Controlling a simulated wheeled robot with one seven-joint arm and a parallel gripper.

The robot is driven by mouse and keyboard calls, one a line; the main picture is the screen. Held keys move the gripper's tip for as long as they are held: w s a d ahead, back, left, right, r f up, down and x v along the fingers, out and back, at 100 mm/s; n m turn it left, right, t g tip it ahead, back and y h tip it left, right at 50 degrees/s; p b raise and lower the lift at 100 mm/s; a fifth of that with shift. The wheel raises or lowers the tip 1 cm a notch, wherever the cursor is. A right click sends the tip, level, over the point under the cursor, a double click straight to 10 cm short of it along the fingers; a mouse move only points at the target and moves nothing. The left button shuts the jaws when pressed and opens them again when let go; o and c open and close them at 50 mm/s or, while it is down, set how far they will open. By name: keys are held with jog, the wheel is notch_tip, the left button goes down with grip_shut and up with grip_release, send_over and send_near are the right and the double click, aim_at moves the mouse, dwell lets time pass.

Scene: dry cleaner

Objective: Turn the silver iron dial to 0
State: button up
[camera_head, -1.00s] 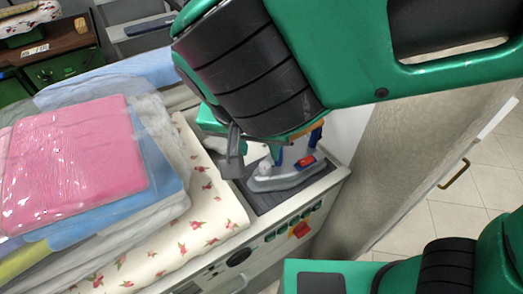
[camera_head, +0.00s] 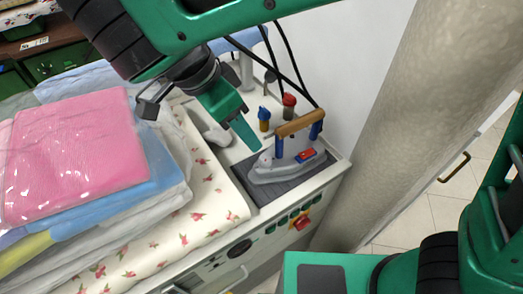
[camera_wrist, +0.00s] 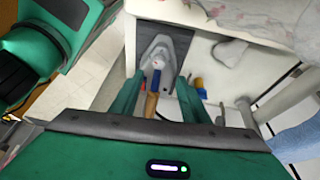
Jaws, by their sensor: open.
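The silver iron (camera_head: 285,168) stands on a dark grey pad on the ironing unit, with a wooden handle (camera_head: 300,123) on blue posts. A pale round knob (camera_head: 265,159), which looks like the dial, sits at its nose end; its marks are too small to read. In the wrist view, the iron (camera_wrist: 172,44) and knob (camera_wrist: 158,62) lie ahead, between the lines of my fingers. My gripper (camera_head: 242,132) is open and empty, above and left of the iron, apart from it. It also shows in the wrist view (camera_wrist: 158,82).
Folded bagged laundry (camera_head: 75,160) lies left on a floral-covered board (camera_head: 205,205). Yellow-blue (camera_head: 264,118) and red-topped (camera_head: 289,106) items stand behind the iron, near black cables (camera_head: 292,60). A red switch (camera_head: 301,223) is on the unit's front. A wall flanks the right.

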aim_at(263, 157)
jog(key=x, duration=1)
jog(key=shift+w+d+f, duration=0.1)
jog(key=shift+f, duration=0.25)
jog(key=c, duration=1.1)
